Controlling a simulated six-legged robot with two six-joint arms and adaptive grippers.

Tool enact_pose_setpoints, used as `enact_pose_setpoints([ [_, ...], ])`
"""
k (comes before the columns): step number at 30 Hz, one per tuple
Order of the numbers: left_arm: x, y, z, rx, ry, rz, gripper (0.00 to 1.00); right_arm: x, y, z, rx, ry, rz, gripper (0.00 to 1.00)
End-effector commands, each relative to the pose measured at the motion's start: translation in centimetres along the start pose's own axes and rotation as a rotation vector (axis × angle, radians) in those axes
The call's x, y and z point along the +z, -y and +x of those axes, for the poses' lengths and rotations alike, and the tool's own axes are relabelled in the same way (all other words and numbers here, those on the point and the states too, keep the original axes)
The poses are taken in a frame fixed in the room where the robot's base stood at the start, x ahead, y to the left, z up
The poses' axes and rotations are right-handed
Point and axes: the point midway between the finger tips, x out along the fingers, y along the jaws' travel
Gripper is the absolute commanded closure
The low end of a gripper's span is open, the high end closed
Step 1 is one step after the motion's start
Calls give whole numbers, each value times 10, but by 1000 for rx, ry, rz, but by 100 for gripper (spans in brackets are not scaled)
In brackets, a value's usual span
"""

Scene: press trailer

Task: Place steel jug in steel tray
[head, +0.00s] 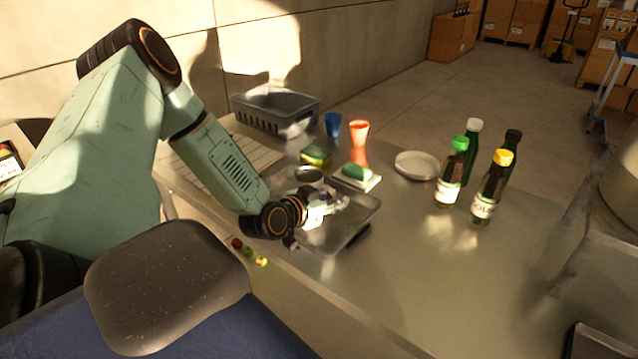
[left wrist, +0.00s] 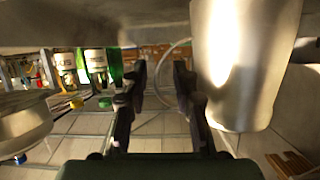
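The steel tray (head: 349,237) lies on the metal counter near its front edge. The steel jug (left wrist: 245,60) fills the right of the left wrist view, which looks upside down. In the head view its round rim (head: 308,173) seems to show just behind my gripper. My left gripper (head: 338,203) reaches in over the tray. In the left wrist view its two fingers (left wrist: 161,85) stand apart. A thin curved loop (left wrist: 158,65), apparently the jug's handle, shows between them; I cannot tell whether they touch it. The jug's body is beside the right finger. My right gripper is out of view.
A sponge on a white dish (head: 357,175), another sponge (head: 316,156), red and blue cups (head: 358,132), and a grey basket (head: 275,108) stand behind the tray. A plate (head: 417,165) and several bottles (head: 453,172) are to the right. The counter's front right is clear.

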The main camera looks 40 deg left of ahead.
Motion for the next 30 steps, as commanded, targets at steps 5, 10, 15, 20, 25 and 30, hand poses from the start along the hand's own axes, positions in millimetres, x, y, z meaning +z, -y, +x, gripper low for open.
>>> enact_pose_setpoints([
  [5,-5,0,-26,-2,-1,-9,72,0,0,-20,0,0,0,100],
  [10,-5,0,-48,-3,1,-7,72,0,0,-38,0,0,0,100],
  [15,-4,0,-69,-1,1,-5,72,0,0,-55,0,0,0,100],
  [20,-5,0,-88,-3,0,-5,72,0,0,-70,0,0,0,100],
  [25,-4,0,-103,-1,1,-2,72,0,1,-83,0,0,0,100],
  [30,-2,0,-111,-1,0,-2,72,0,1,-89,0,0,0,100],
])
